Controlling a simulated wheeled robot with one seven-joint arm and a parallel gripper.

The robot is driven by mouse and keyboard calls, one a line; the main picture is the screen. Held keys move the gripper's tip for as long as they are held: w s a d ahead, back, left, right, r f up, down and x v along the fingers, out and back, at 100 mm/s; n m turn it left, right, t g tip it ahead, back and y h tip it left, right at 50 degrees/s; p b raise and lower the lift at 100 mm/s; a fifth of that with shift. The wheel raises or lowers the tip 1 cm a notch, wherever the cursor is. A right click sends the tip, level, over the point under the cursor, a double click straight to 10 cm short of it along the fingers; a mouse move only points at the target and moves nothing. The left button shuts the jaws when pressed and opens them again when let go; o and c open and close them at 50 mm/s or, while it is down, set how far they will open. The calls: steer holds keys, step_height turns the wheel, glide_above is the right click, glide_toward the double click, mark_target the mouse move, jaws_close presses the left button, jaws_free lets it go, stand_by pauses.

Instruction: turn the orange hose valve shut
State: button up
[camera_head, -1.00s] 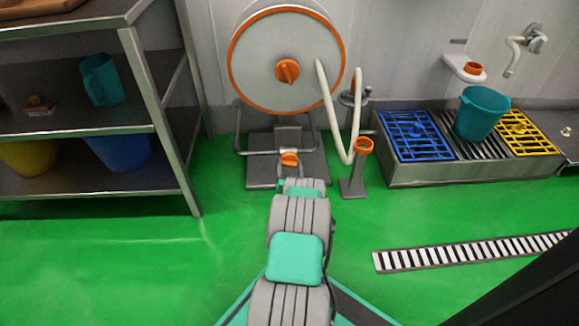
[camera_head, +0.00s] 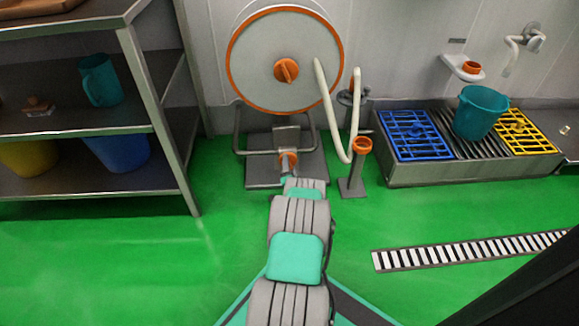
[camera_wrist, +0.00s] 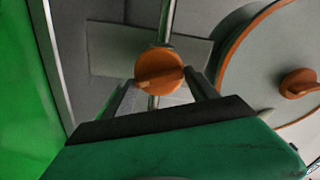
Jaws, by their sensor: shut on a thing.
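The orange hose valve (camera_head: 288,160) is a round knob with a raised bar, on a pipe below the hose reel. In the wrist view the valve (camera_wrist: 160,72) sits between the fingertips of my gripper (camera_wrist: 162,90), which is shut on it. The head view shows my arm reaching straight to the valve, with the fingers mostly hidden behind the wrist. The hose reel (camera_head: 262,62) is a grey disc with an orange rim and its own orange centre knob (camera_head: 286,70). A cream hose (camera_head: 333,120) hangs from its right side.
An orange-topped post (camera_head: 353,170) stands close right of the reel. A steel trough (camera_head: 470,172) with coloured grates and a teal bucket (camera_head: 480,113) is at the right. The green floor in front is mostly clear.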

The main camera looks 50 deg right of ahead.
steer(key=shift+f+m, duration=0.15)
steer(key=shift+m, duration=2.05)
steer(key=o, duration=1.2)
steer(key=shift+o, duration=0.2)
steer(key=p+v, duration=0.3)
steer(key=v, duration=0.5)
steer(key=shift+p, duration=0.35)
